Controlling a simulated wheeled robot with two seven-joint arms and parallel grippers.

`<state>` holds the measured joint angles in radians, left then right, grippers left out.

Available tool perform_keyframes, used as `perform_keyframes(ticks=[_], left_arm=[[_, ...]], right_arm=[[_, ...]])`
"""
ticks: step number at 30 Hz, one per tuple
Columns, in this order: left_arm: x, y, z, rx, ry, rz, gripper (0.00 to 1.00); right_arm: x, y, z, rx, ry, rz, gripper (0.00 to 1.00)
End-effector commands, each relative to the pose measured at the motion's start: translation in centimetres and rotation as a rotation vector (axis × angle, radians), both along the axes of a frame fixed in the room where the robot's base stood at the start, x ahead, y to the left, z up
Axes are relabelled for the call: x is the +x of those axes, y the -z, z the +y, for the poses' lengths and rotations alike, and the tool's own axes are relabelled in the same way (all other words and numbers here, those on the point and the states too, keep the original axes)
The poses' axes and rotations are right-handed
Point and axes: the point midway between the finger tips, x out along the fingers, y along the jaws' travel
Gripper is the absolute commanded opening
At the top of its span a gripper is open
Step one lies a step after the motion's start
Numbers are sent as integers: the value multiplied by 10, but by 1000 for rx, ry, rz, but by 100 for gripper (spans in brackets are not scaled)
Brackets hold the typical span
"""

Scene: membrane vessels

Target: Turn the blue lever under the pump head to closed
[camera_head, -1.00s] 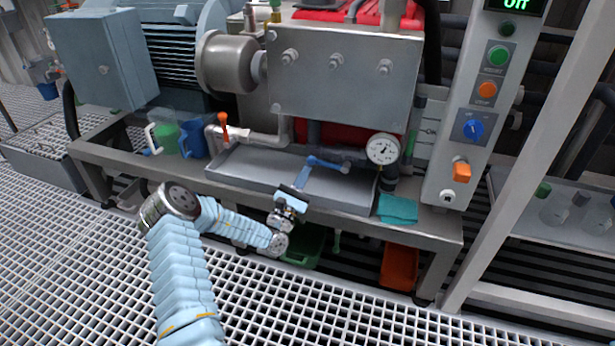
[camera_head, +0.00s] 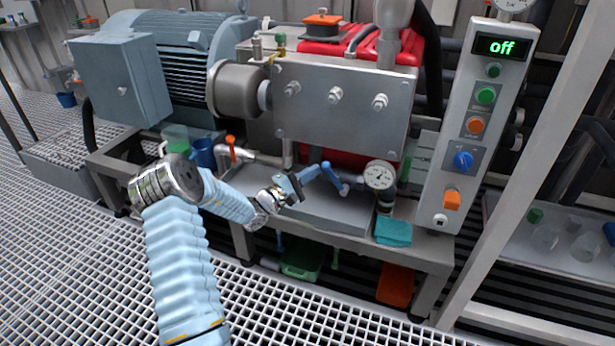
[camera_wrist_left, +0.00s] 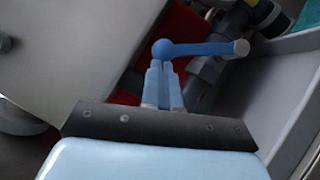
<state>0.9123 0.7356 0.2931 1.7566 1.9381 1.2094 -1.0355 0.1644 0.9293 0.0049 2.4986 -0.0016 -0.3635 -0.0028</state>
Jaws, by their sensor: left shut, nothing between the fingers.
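The blue lever (camera_head: 336,180) sits below the pump head (camera_head: 345,105), in front of the pipework and left of the round gauge. In the left wrist view the lever (camera_wrist_left: 205,48) lies crosswise, with a rounded blue knob at its left end and a grey cap at its right end. My left gripper (camera_head: 316,171) is shut and empty, its fingertips at the knob end of the lever. In the left wrist view the closed fingers (camera_wrist_left: 163,72) point at the knob; I cannot tell whether they touch it. My right gripper is not in view.
The pressure gauge (camera_head: 379,176) stands just right of the lever. A grey drip tray (camera_head: 320,215) lies below it, with a teal cloth (camera_head: 393,232) at right. A red-orange handle (camera_head: 231,148) and blue mug (camera_head: 203,153) are to the left. The control panel (camera_head: 485,125) reads "off".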

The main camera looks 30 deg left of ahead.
Motion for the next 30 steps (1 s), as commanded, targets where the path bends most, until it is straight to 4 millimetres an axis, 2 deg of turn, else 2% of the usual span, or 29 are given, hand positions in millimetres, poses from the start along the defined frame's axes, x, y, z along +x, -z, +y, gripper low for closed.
perform_keyframes(ticks=[5,15,22,30], left_arm=[[3,-15,-14,164,2,35,0],[9,-30,-39,433,2,99,0],[12,-37,-51,549,1,127,0],[13,-41,-56,608,0,145,0]], right_arm=[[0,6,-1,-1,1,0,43],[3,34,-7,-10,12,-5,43],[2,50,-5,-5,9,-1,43],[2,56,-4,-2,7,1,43]])
